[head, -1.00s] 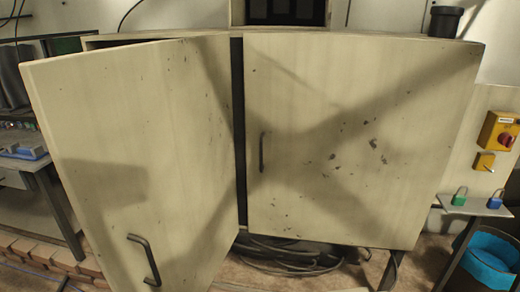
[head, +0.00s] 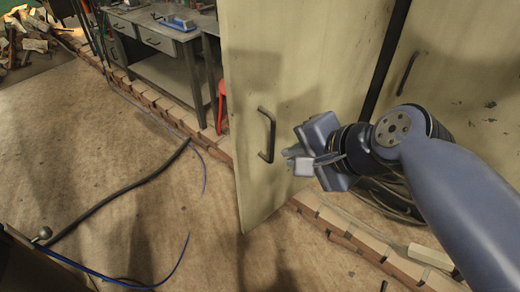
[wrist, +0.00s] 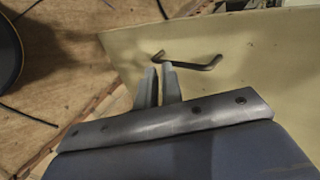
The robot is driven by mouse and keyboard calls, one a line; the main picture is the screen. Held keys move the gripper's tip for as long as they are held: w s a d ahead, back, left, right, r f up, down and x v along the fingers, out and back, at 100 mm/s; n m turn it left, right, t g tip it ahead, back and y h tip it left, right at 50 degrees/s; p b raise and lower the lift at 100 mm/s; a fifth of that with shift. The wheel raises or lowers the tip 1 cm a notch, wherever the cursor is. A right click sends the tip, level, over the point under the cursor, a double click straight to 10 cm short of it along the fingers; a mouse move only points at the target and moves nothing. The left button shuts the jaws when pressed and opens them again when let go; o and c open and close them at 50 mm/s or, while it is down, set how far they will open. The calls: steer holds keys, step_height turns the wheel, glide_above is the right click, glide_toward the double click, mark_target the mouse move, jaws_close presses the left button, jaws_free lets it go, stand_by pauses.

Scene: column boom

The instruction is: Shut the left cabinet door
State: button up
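The left cabinet door (head: 295,70) is pale, scuffed wood and stands ajar, swung out from the cabinet. Its dark bar handle (head: 267,135) is near the free edge. In the wrist view the handle (wrist: 200,66) lies just beyond my fingertips. My gripper (head: 293,160) is in front of the door, just right of the handle. In the wrist view my gripper (wrist: 159,68) has its two fingers close together with only a thin gap showing. Nothing is seen between them. I cannot tell whether they touch the door.
The right cabinet door (head: 450,80) has its own handle (head: 407,73). A grey workbench (head: 165,70) stands behind on the left. A low brick edge (head: 180,112) runs along the floor. A black cable (head: 120,190) and thin blue cables lie on the otherwise open floor at left.

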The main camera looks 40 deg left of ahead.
steer(key=shift+a+f, duration=0.15)
steer(key=shift+a, duration=0.2)
jaws_close()
steer(key=p, duration=0.1)
glide_toward(245, 149)
step_height(245, 149, down, 4)
steer(key=a, duration=0.2)
steer(key=shift+w+a+f+p, duration=0.1)
steer(key=shift+w+a+p, duration=0.05)
steer(key=shift+a, duration=0.4)
steer(key=shift+w+a+f+p, duration=0.1)
steer(key=shift+a+p, duration=0.05)
steer(key=shift+a, duration=0.45)
steer(key=shift+r, duration=0.1)
